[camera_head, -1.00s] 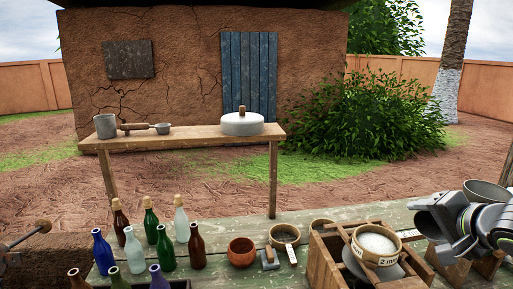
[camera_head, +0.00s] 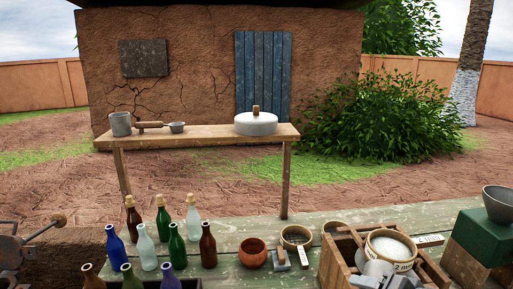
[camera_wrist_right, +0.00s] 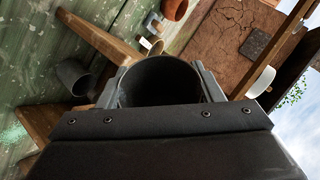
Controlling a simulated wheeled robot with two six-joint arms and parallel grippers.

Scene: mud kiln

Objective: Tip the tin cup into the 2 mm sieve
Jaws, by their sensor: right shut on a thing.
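The 2 mm sieve (camera_head: 404,267), a round pale-rimmed pan with whitish grains inside, rests on a wooden frame at the lower right of the head view. My right gripper (camera_wrist_right: 160,74) is shut on the tin cup (camera_wrist_right: 162,88), whose dark round mouth shows between the fingers in the wrist view. The cup's contents are too dark to make out. In the head view, grey parts below and in front of the sieve look like this gripper and cup, but which is which is unclear. My left gripper is not in view.
Several bottles (camera_head: 177,245), a terracotta bowl (camera_head: 252,252) and a small round sieve (camera_head: 296,237) stand left. A bench (camera_head: 205,136) behind bears a grey mug (camera_head: 120,124) and white lidded pot (camera_head: 256,124).

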